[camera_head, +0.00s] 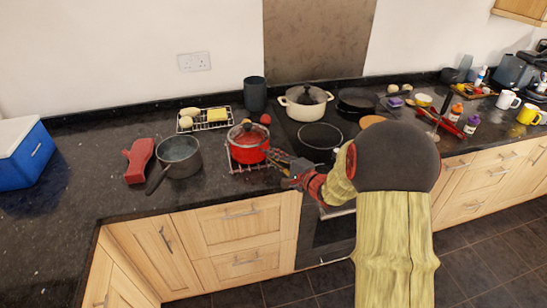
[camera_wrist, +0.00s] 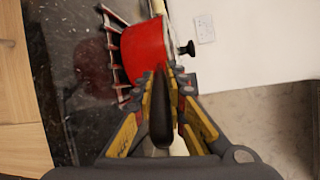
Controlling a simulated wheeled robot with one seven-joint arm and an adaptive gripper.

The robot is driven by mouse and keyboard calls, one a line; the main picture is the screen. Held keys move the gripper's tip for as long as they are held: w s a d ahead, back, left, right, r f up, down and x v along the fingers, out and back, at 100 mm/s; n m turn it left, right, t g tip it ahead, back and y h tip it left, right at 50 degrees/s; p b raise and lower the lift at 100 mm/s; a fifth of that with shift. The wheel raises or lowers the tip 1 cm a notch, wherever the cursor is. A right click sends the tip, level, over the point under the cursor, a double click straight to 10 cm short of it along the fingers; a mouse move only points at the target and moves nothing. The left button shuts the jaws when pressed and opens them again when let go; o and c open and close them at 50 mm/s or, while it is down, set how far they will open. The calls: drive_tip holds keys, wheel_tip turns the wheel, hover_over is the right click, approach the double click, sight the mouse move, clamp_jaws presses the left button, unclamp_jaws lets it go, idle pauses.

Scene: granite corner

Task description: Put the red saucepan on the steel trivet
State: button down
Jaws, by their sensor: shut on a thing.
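The red saucepan (camera_head: 248,153) with a glass lid is upright over the steel trivet (camera_head: 234,167), left of the hob. The trivet's wires stick out below and in front of the pan. In the wrist view, the red pan wall (camera_wrist: 142,52) lies right beside the trivet bars (camera_wrist: 113,50); I cannot tell whether a small gap remains. My gripper (camera_head: 287,168) is shut on the pan's dark handle (camera_wrist: 160,110), which runs between the fingers (camera_wrist: 160,88) in the wrist view. The pan's right side is partly hidden by my gripper.
A grey saucepan (camera_head: 180,155) and a red object (camera_head: 138,160) stand to the left. A wire rack with food (camera_head: 207,122) and a dark canister (camera_head: 255,93) are behind. A cream pot (camera_head: 306,101) and dark pan (camera_head: 357,103) sit on the hob.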

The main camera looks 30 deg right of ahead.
drive_tip(key=c, duration=2.2)
unclamp_jaws()
drive_tip(key=shift+c, duration=0.2)
drive_tip(key=o, duration=0.4)
drive_tip(key=shift+o, duration=0.2)
drive_tip(key=p+v, duration=0.3)
drive_tip(key=v, duration=0.9)
drive_tip(key=shift+p, duration=0.35)
drive_tip(key=shift+s, duration=0.1)
